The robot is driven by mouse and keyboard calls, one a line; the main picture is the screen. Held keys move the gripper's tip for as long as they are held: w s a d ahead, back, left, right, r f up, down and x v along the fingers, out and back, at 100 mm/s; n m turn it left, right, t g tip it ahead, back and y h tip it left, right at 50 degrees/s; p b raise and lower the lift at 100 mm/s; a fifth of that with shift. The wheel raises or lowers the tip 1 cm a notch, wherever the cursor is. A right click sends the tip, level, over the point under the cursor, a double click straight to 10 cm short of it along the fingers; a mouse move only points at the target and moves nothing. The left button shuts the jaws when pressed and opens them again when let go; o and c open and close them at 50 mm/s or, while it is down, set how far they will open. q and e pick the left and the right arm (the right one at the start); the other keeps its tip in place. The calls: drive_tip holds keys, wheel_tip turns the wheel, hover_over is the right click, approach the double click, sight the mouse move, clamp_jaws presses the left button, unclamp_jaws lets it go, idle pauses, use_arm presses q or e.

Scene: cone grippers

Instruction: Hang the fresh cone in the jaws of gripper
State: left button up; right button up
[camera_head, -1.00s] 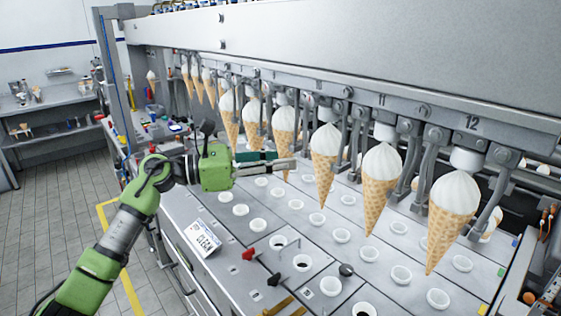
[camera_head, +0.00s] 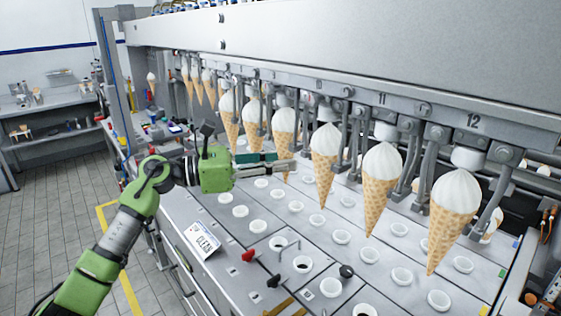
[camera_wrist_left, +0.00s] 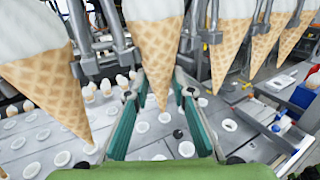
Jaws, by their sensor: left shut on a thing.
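My left gripper (camera_head: 286,164) is shut on a cone with white ice cream (camera_head: 284,130), low on its waffle part. The cone is upright under the rail, with its ice cream at the height of the jaws there. In the left wrist view, this cone (camera_wrist_left: 157,45) points down between the green-padded fingers (camera_wrist_left: 160,98). The head view does not show clearly whether the rail's jaws hold its top. Other cones hang tip down along the rail, such as the cone under number 12 (camera_head: 453,210) and its neighbour (camera_head: 382,185). My right gripper is out of view.
The machine deck (camera_head: 330,215) below has rows of white cups (camera_head: 342,237). Hanging cones flank the held one closely on both sides. A small sign (camera_head: 203,240) and a red knob (camera_head: 248,256) are near the front edge. Shelves (camera_head: 50,110) stand at far left.

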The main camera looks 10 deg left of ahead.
use_arm(q)
drive_tip(key=shift+f+b, duration=0.3)
drive_tip(key=shift+b, duration=0.1)
idle(0.4)
drive_tip(key=o, duration=1.2)
drive_tip(key=s+a+b, duration=0.1)
drive_tip(key=s+a, duration=0.1)
drive_tip(key=s+a+b, duration=0.1)
drive_tip(key=s+b, duration=0.1)
drive_tip(key=s+a+b, duration=0.1)
drive_tip(key=s+a, duration=0.1)
drive_tip(key=s, duration=0.1)
drive_tip(key=shift+s+a+b, duration=0.1)
drive_tip(key=shift+a+b, duration=0.2)
drive_tip(key=shift+b, duration=0.05)
idle(1.0)
